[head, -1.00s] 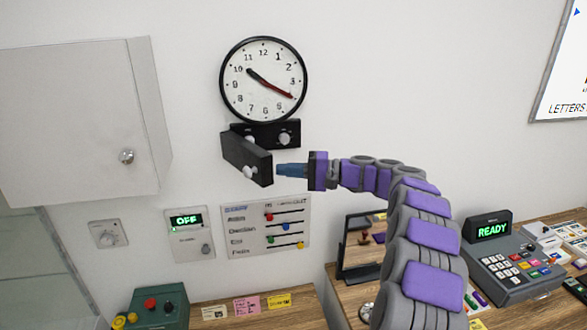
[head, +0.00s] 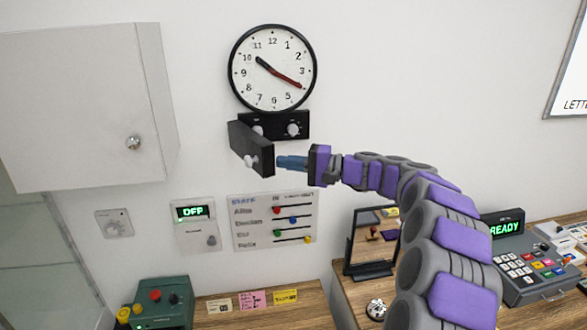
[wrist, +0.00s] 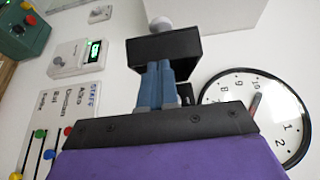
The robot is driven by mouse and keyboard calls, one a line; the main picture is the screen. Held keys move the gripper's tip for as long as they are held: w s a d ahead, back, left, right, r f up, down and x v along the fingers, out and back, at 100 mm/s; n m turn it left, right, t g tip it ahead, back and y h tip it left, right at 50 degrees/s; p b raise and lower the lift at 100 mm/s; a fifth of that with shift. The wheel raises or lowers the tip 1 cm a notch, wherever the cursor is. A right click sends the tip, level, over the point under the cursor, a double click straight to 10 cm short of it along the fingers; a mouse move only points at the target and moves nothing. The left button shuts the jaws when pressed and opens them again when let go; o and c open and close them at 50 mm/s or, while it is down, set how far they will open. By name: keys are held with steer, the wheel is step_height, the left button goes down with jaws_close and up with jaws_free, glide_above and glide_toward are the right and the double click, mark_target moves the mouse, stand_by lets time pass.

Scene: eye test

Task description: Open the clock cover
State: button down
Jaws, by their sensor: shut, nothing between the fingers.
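The clock cover (head: 241,146) is a black flap with a light knob, below the round wall clock (head: 272,68). It stands swung out from the black panel (head: 304,120), hinged on its left. Knobs on the panel show behind it. My gripper (head: 280,162) is shut and empty, its blue fingertips at the inner side of the cover's free edge. In the wrist view the closed fingers (wrist: 158,66) reach the dark cover (wrist: 185,46); they look touching, but the exact contact is hard to see.
A white wall cabinet (head: 80,105) hangs at left. A slider board (head: 272,240) and a small display unit (head: 194,225) are on the wall below. A mirror-like stand (head: 368,268) and a keypad machine (head: 520,270) stand on the desk at right.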

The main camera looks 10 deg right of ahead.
steer(key=shift+s+a+f+m+t+h+b, duration=0.15)
steer(key=shift+s+a+m+t+b, duration=0.1)
steer(key=shift+a+b, duration=0.25)
steer(key=shift+s+a+r+m+t+h+b, duration=0.15)
steer(key=shift+s+a+t+b, duration=0.1)
steer(key=shift+a+b, duration=0.2)
steer(key=s+a+m+t+h+b, duration=0.2)
steer(key=a+m+t+h+b, duration=0.1)
steer(key=a+b, duration=0.6)
steer(key=shift+a+m+t+h+b, duration=0.3)
steer(key=shift+a+m+t+h, duration=0.15)
steer(key=shift+a+t, duration=0.65)
steer(key=shift+a, duration=0.2)
steer(key=shift+d, duration=0.15)
